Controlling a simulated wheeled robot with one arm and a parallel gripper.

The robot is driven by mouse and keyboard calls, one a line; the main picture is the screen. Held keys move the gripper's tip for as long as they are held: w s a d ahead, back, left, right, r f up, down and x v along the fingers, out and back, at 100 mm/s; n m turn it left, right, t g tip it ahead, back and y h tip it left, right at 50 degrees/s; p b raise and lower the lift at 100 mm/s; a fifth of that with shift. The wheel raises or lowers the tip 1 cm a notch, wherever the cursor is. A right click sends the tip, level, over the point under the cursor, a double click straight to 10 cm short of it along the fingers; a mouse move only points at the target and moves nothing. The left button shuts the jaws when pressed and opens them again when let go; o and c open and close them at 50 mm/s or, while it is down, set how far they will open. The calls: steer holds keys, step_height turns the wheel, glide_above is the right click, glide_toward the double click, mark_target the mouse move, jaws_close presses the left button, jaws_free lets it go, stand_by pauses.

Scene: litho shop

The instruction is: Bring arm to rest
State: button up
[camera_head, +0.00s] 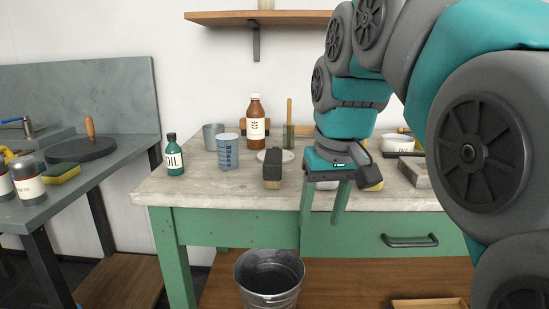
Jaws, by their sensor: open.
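My arm is teal and grey and reaches in from the right of the head view, arching over the right side of the workbench (190,190). My gripper (322,222) points down in front of the bench's front edge. Its two green fingers are apart, and I see nothing between them. The fingers overlap the view of the green drawer front. A dark brush (273,165) with pale bristles stands on the bench to the left of my gripper. A white object behind the fingers is mostly hidden.
On the bench stand a green oil bottle (174,155), a blue-marked cup (228,152), a metal cup (213,136) and a brown bottle (255,121). A metal bucket (269,278) stands below the front edge. A grey sink counter (110,150) is at left. A wooden shelf (240,18) hangs above.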

steer(key=s+d+f+m+g, duration=0.1)
steer(key=s+d+f+g, duration=0.1)
steer(key=s+f, duration=0.9)
steer(key=s+d+f+m+g, duration=0.1)
steer(key=s+d+f, duration=0.4)
steer(key=s+f, duration=0.7)
step_height(320, 180, down, 2)
steer(key=shift+s+f+g+h, duration=0.25)
steer(key=shift+g+h, duration=0.15)
steer(key=shift+g, duration=0.1)
steer(key=shift+d+r, duration=0.1)
steer(key=shift+c, duration=0.4)
steer(key=shift+c, duration=0.2)
